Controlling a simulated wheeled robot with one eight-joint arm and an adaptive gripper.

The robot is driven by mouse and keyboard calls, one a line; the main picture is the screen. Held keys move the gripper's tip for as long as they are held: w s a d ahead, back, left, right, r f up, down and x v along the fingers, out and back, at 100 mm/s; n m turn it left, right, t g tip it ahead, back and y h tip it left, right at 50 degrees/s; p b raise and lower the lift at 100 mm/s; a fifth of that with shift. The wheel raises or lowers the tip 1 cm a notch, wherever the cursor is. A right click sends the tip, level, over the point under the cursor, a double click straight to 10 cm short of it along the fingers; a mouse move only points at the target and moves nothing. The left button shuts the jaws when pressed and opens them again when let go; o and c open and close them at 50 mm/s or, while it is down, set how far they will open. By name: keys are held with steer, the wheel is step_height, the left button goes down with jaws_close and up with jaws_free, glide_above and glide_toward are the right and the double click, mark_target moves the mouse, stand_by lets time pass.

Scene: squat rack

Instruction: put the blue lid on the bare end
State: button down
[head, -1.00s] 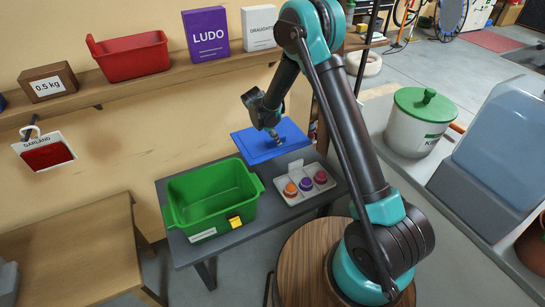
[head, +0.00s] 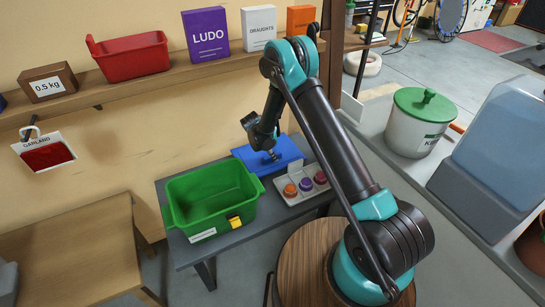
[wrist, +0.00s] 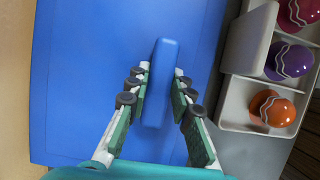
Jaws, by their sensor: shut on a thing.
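The blue lid (head: 290,148) is a flat rectangular panel with a raised bar handle (wrist: 160,82). My gripper (head: 272,154) is above it and shut on the bar handle. In the wrist view my gripper (wrist: 158,84) has a finger on each side of the handle, and the lid (wrist: 85,70) fills most of the picture. The lid looks level, at the back end of the grey bench (head: 244,228), behind the green bin (head: 188,213) and the ornament tray. It hides the bench there. I cannot tell whether it touches the bench.
The grey tray (head: 291,198) holds orange, purple and magenta ornaments close to the lid's right side; it also shows in the wrist view (wrist: 237,100). The wall and a shelf (head: 130,88) with a red bin and boxes are behind. A wooden table (head: 80,240) stands at left.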

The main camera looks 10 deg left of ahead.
steer(key=shift+f, duration=0.25)
steer(key=c, duration=1.3)
jaws_free()
steer(key=shift+c, duration=0.2)
steer(key=shift+r, duration=0.15)
